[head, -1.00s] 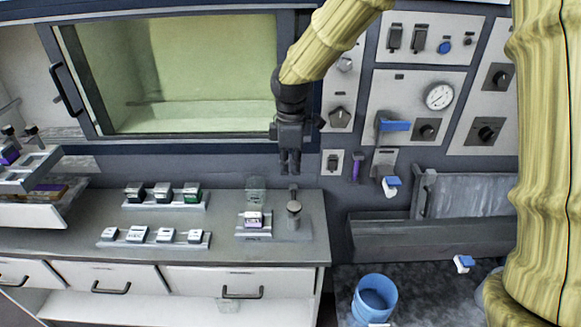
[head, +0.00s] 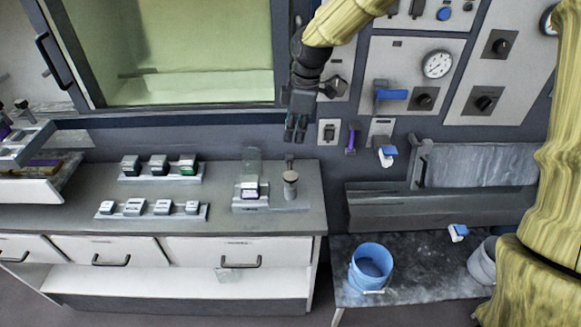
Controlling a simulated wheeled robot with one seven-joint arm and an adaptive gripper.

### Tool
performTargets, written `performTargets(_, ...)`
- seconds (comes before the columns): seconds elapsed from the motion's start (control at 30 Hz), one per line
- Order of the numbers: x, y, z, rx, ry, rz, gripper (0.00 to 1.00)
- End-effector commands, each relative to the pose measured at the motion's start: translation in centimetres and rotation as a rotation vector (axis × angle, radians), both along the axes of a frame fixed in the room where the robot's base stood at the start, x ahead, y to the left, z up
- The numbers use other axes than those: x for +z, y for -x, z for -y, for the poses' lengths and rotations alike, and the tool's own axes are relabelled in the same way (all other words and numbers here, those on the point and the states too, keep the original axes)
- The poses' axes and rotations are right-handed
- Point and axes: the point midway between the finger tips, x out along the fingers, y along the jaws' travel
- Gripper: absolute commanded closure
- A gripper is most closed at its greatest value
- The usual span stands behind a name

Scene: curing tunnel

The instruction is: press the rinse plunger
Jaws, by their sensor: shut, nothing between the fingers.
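A grey round-topped post (head: 290,180) stands at the right end of the counter and looks like a plunger; no readable label confirms it as the rinse plunger.
Two racks (head: 160,177) (head: 150,215) with several small blocks lie left on the counter (head: 60,212). A control panel (head: 412,82) with dials, a gauge and a blue-handled lever (head: 390,94) is right of my gripper. A blue bucket (head: 358,274) stands lower right, below a grey trough (head: 400,210).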

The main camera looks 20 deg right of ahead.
Motion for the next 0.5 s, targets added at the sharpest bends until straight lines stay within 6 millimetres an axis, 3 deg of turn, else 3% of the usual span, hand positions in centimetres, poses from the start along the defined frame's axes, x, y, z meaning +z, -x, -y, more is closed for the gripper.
performTargets(0.5, 0.3, 1.0, 3.1, -0.004, -0.256, 0.058, 1.00)
